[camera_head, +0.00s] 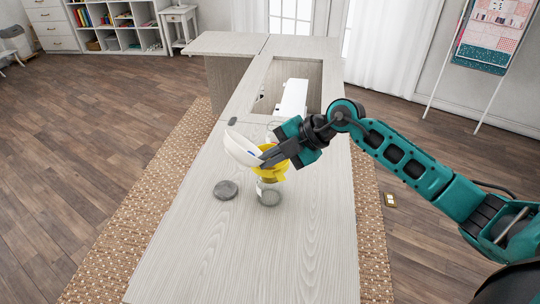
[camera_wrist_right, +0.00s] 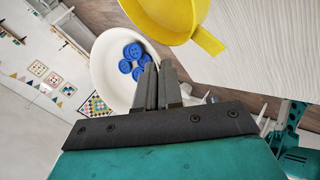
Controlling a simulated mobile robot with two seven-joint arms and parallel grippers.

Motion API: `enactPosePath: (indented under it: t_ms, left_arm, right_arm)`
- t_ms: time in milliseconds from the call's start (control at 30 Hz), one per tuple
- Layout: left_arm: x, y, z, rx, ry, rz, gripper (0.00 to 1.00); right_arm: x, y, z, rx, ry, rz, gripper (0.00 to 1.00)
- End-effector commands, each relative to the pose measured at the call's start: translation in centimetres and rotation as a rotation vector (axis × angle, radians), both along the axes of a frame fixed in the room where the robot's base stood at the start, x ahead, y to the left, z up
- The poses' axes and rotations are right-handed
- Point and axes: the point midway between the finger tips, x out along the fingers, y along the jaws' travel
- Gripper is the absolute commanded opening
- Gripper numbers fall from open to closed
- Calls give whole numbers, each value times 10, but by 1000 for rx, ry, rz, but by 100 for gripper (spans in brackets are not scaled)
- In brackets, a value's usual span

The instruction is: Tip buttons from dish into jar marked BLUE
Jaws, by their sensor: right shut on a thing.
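My right gripper (camera_head: 264,160) is shut on the rim of a white dish (camera_head: 241,149), held tilted above the cabinet top. In the right wrist view, the gripper (camera_wrist_right: 158,80) pinches the dish (camera_wrist_right: 106,66), and several blue buttons (camera_wrist_right: 130,58) lie inside it. A yellow funnel (camera_head: 268,175) sits on a clear jar (camera_head: 269,196) just beside and below the dish. The funnel also shows close to the dish in the right wrist view (camera_wrist_right: 165,15). The jar's marking is not readable, and the gripper and dish partly hide the funnel. My left gripper is not in view.
A round grey disc, like a lid (camera_head: 225,190), lies left of the jar. A white sewing machine (camera_head: 292,98) sits in the cabinet opening behind. A small dark item (camera_head: 232,121) lies near the left edge. The front of the wooden top (camera_head: 250,260) is clear.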

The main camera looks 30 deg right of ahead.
Motion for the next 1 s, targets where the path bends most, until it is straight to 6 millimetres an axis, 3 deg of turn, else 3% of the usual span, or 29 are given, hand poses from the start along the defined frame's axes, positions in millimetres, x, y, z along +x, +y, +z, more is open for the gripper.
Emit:
enactPosePath:
  t_ms: [1000]
  left_arm:
    - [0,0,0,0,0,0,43]
  right_arm:
    - [1,-3,2,139,11,-1,0]
